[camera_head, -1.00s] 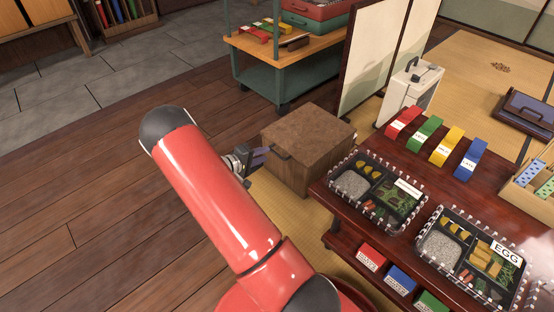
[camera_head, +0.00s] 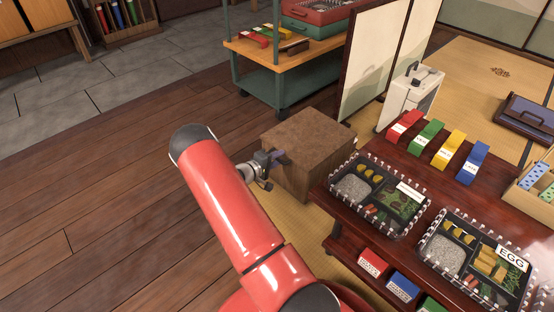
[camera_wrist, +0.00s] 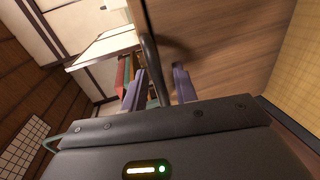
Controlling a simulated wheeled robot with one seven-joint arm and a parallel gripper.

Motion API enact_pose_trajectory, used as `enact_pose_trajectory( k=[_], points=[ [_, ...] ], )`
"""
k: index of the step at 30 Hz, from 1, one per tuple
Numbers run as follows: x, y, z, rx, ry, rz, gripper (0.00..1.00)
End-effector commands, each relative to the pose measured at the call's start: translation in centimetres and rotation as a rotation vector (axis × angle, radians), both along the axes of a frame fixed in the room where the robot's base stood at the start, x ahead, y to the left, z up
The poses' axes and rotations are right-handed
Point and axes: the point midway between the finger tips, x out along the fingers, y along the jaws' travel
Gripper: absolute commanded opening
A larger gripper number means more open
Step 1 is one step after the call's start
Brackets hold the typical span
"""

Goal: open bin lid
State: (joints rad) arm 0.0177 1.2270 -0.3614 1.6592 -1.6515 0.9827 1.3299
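The bin is a brown wooden box (camera_head: 312,140) with a closed flat top, standing on the floor left of the lunch table. My gripper (camera_head: 275,158) is at the bin's near left side, by its upper edge. In the wrist view the bin's wooden side (camera_wrist: 225,45) fills the upper right. A dark curved handle (camera_wrist: 150,62) stands out from it. My two purple fingers (camera_wrist: 159,88) are apart, with the handle's end appearing between them, nearer the left finger. I cannot tell whether either finger touches it. In the head view the handle is mostly hidden by my gripper.
A dark red table (camera_head: 400,160) with lunch boxes stands close to the bin's right. A folding screen (camera_head: 372,60) and a green cart (camera_head: 283,82) are behind it. The wooden floor (camera_head: 90,190) on the left is clear.

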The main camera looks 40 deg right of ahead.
Motion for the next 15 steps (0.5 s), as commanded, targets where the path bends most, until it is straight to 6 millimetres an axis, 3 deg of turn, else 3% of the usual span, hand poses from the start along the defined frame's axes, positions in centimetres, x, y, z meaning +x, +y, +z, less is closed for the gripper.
enact_pose_trajectory(
  k=[4,10,15],
  points=[
    [0.0,0.02,0.01,0.0,0.0,0.0,0.26],
    [-0.01,0.05,-0.07,0.002,0.001,0.0,0.0],
    [-0.03,0.11,-0.21,0.005,0.002,0.001,0.0]
  ],
)
